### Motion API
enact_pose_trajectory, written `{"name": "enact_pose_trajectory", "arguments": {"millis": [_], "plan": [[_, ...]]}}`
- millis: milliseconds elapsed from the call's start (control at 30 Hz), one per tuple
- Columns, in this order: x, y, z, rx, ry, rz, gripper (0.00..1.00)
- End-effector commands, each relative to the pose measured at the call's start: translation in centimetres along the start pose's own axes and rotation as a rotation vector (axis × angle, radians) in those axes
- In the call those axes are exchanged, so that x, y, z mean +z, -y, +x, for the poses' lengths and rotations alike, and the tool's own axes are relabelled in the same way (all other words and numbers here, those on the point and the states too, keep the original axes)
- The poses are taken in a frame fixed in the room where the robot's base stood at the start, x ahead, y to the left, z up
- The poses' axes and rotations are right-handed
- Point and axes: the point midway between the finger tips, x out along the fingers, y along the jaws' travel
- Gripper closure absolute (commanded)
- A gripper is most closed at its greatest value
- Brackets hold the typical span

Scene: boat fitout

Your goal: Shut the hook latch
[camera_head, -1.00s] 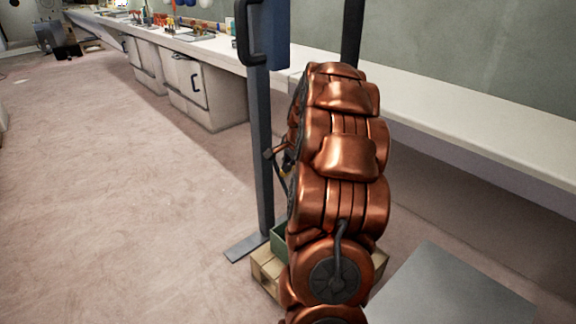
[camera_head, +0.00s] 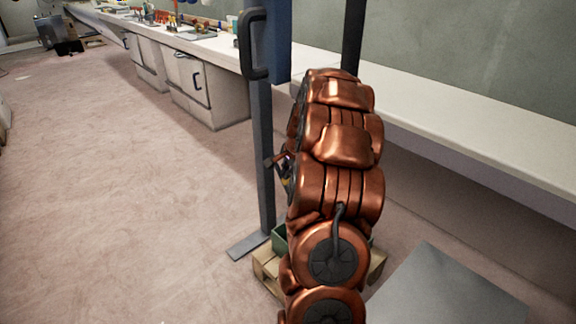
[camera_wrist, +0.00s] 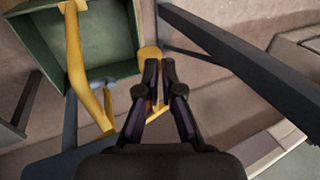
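In the wrist view, my gripper (camera_wrist: 160,68) has its two dark fingers close together with a narrow gap. A yellow piece (camera_wrist: 157,105) shows between and below them, and a rounded yellow end (camera_wrist: 150,53) lies just beyond the tips. I cannot tell whether the fingers grip it. A bent yellow rod (camera_wrist: 84,80) runs down to the left, beside a blue part (camera_wrist: 70,130). Which yellow part is the hook latch is unclear. In the head view, my copper arm hides most of this place; a small part of my gripper (camera_head: 283,163) shows beside the grey post.
A grey post (camera_head: 264,150) with a dark handle (camera_head: 252,45) and blue panel (camera_head: 277,40) stands left of my arm. A green crate (camera_wrist: 30,65) is near the gripper; a wooden pallet (camera_head: 266,270) lies below. A long white bench (camera_head: 450,110) runs behind. Floor at left is clear.

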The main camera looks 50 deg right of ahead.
Motion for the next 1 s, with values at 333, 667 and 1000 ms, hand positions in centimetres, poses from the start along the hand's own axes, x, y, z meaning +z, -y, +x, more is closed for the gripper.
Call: {"name": "enact_pose_trajectory", "arguments": {"millis": [333,667,1000], "plan": [[0.2,-0.3,1.5,0.004,0.005,0.002,1.0],[0.2,-1.0,3.1,0.0,0.001,0.0,1.0],[0.3,-2.1,4.3,0.003,0.004,0.001,1.0]]}}
